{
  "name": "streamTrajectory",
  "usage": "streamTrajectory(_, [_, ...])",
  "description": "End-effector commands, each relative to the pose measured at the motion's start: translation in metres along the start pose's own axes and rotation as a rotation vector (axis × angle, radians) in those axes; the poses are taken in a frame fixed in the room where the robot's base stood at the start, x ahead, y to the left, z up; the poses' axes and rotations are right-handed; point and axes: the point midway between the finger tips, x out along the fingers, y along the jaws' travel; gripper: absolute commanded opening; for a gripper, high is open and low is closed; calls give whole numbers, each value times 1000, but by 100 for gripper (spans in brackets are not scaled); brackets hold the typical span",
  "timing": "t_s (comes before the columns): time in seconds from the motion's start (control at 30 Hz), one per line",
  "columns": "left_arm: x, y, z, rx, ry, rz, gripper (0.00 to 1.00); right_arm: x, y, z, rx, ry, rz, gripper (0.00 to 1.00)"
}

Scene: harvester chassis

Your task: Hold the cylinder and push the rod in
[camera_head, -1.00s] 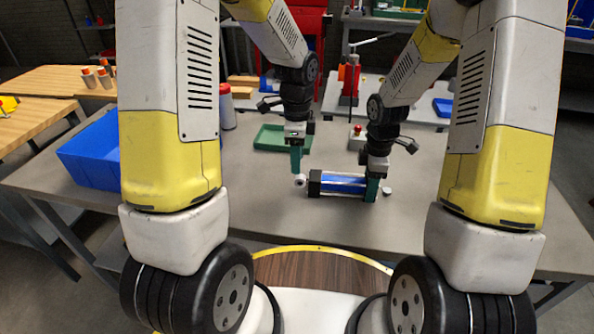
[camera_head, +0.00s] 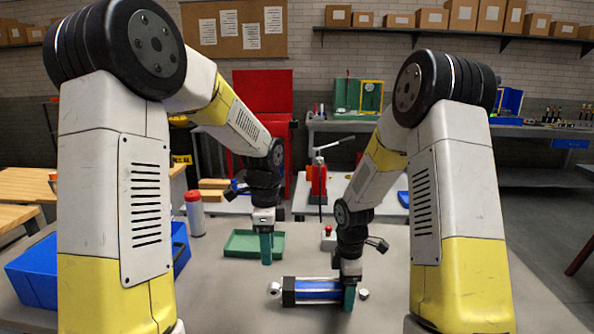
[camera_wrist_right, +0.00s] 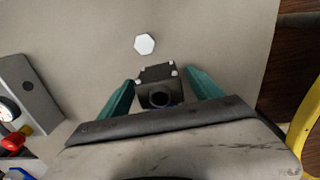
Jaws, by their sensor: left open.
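The blue cylinder (camera_head: 318,290) lies on its side on the grey table, with black end caps. A short rod with a pale knob (camera_head: 274,289) sticks out of its left end. My right gripper (camera_head: 349,298) is down at the cylinder's right end. In the right wrist view, its teal fingers (camera_wrist_right: 160,88) stand on both sides of the dark end cap (camera_wrist_right: 157,73). My left gripper (camera_head: 266,250) points down, open and empty, above and behind the knob, apart from it. Its fingers overlap in the head view.
A green tray (camera_head: 240,243) stands behind my left gripper. A blue bin (camera_head: 35,275) is at the left. A red lever press (camera_head: 318,180) stands at the back.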

Motion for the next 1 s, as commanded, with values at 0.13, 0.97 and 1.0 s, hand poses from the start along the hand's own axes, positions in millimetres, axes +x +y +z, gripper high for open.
streamTrajectory(0.13, [0, 0, 0, 0, 0, 0, 45, -1, 0, 0, 0, 0, 0, 74])
streamTrajectory(0.97, [-7, 3, 3, -32, 5, -13, 45, -127, -2, 1, 31, 3, 13, 74])
streamTrajectory(1.0, [-13, 6, 5, -62, 10, -24, 45, -134, -5, 2, 62, 5, 25, 74])
